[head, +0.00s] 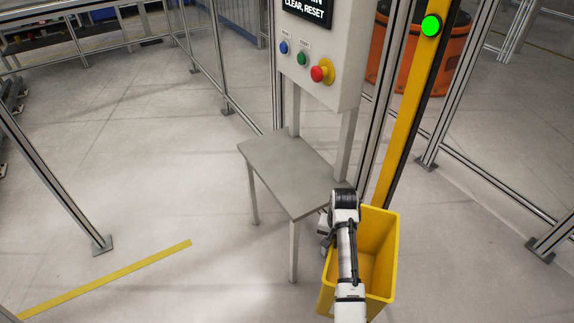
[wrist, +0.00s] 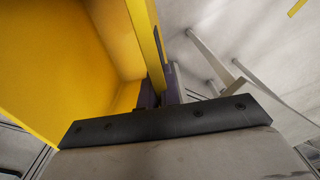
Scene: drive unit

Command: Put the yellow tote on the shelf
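The yellow tote (head: 384,250) is open-topped and looks empty. It is at the lower right in the head view, right of and nearer than the grey shelf (head: 283,168), partly hidden by my arm. In the wrist view the tote (wrist: 60,60) fills the left side. My gripper (wrist: 160,92) has its dark fingers on either side of the tote's wall, shut on it. In the head view my gripper (head: 326,236) is partly hidden beside the tote's left wall. The shelf top is bare. I cannot tell whether the tote touches the floor.
A control box (head: 325,50) with blue, green and red buttons stands above the shelf's back. A yellow post (head: 408,105) with a green light rises behind the tote. Metal fence posts surround the area. The floor left of the shelf is clear, with a yellow stripe (head: 105,280).

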